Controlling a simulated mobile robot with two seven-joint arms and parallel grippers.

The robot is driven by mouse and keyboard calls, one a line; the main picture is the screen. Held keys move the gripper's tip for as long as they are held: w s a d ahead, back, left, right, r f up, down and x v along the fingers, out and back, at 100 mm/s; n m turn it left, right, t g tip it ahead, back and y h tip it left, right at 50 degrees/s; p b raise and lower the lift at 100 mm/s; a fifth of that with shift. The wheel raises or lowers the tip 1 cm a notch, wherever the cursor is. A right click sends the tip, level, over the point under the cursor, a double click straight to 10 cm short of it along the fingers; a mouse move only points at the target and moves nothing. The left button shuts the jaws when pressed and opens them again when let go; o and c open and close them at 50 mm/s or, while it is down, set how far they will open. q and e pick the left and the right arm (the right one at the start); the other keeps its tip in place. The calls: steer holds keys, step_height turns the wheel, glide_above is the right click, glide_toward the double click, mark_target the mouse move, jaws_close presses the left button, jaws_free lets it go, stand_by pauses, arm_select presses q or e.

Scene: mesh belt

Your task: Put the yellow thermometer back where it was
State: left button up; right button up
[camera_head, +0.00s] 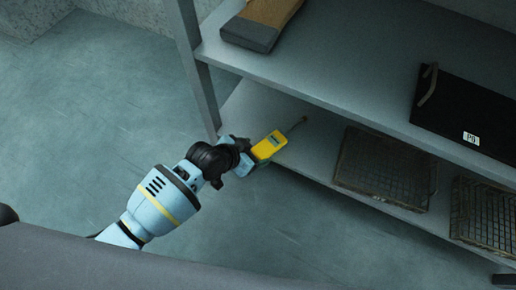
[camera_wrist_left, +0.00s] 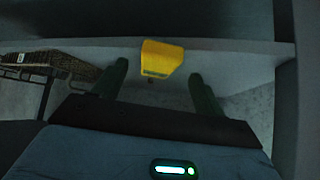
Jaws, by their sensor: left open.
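The yellow thermometer (camera_head: 269,145) is at the left part of the lower shelf (camera_head: 318,160), near its front edge. It has a small screen, and a thin probe points away to the back right. My left gripper (camera_head: 256,158) is at its near end, in front of the shelf edge. In the left wrist view the thermometer (camera_wrist_left: 162,57) shows between the two dark fingers of my left gripper (camera_wrist_left: 159,72), with gaps on both sides. The fingers are open. I cannot tell whether the thermometer rests fully on the shelf. My right gripper is not in view.
Two dark mesh pieces (camera_head: 385,168) lie further right on the lower shelf. The upper shelf (camera_head: 330,60) overhangs it and holds a black labelled case (camera_head: 465,110) and a brown-grey item (camera_head: 260,24). A shelf post (camera_head: 198,75) stands at left. The floor at left is clear.

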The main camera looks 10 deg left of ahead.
arm_select(q)
steer(key=p+v, duration=0.3)
steer(key=v, duration=0.5)
steer(key=shift+s+a+r+p, duration=0.2)
steer(key=shift+p, duration=0.2)
